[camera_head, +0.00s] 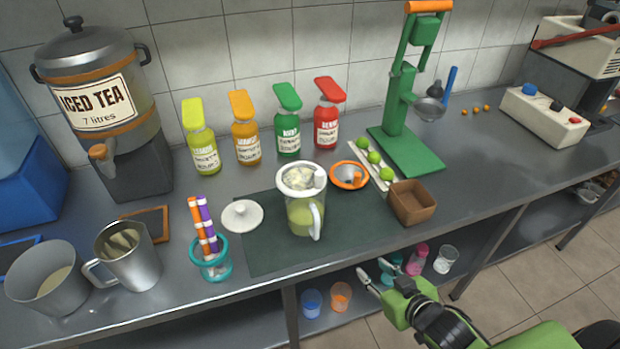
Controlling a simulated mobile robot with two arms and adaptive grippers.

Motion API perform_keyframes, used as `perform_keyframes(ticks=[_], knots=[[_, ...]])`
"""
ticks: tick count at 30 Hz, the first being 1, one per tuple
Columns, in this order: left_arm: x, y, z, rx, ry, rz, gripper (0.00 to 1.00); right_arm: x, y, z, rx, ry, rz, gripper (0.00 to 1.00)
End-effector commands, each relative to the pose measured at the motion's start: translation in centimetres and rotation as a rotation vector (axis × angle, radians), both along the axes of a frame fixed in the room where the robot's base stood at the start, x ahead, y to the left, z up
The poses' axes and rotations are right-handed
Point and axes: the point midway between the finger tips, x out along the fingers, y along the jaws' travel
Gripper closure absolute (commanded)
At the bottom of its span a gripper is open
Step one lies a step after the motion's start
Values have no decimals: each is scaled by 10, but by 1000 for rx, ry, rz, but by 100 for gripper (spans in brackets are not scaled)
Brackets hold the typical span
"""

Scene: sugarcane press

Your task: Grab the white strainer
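The white strainer (301,176) sits on top of a clear jug (304,213) of pale green juice, with pulpy whitish matter inside its rim. The jug stands upright on a dark mat (262,245) near the counter's front edge. My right gripper (359,283) is at the lower right of the jug, in front of the counter's edge. Its fingers are apart and empty, and it does not touch the jug or strainer. My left gripper is not in view.
A white lid (242,215) and a teal holder (211,258) are to the left. Syrup bottles (288,124) and a green press (399,110) stand behind. Cups (341,296) sit on the lower shelf.

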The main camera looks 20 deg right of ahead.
Motion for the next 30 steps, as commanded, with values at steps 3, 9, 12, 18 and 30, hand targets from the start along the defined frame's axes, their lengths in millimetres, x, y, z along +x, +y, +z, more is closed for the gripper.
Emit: perform_keyframes(ticks=[3, 9, 12, 18, 30], knots=[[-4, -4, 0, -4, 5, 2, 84, 5, 6, 33, 10, -60, 22, 67], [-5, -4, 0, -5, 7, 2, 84, 21, 11, 83, 62, -234, 103, 67], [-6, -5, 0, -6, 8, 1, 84, 25, 19, 115, 101, -329, 164, 67], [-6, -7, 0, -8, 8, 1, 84, 23, 40, 172, 188, -489, 300, 67], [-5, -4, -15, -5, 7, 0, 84, 46, 60, 189, 221, -540, 350, 67]])
